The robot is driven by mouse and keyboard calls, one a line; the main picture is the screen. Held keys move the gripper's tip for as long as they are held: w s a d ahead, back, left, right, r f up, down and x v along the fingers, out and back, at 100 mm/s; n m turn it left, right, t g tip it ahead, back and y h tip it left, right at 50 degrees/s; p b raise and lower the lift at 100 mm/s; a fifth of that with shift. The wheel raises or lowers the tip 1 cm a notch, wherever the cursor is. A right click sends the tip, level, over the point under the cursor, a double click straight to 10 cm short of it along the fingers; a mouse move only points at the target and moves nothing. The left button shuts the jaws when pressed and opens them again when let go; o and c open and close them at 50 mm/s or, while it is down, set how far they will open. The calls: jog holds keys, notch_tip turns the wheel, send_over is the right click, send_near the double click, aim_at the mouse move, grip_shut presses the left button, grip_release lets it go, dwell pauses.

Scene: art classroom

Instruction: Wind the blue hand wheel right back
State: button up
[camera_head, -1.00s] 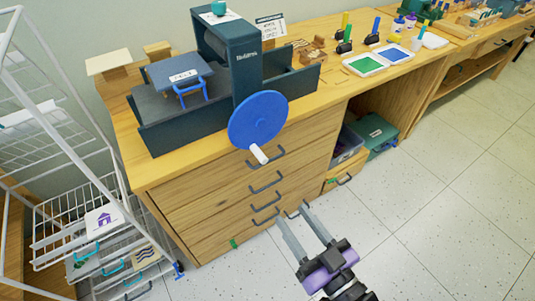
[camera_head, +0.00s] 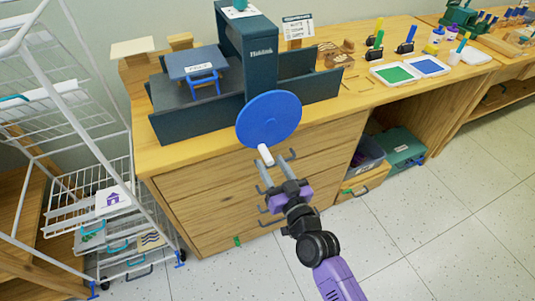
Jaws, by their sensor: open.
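The blue hand wheel (camera_head: 268,117) is a flat disc on the front of a dark teal press (camera_head: 259,62) that stands on the wooden cabinet top. Its white handle (camera_head: 265,155) sticks out from the lower part of the disc toward me. My gripper (camera_head: 275,166) is open, with its two grey fingers pointing up at the cabinet front, just below and around the handle's tip in the picture. I cannot tell whether the fingers touch the handle. The gripper's purple body and my arm hide part of the drawers.
A white wire rack (camera_head: 95,215) stands at the left. Drawer handles stick out below the wheel. An ink tray (camera_head: 411,70) and stamps lie on the bench to the right. A green case (camera_head: 401,147) sits under the bench. The floor at the right is clear.

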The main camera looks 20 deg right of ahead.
aim_at(266, 155)
jog(key=shift+w, duration=2.2)
grip_shut()
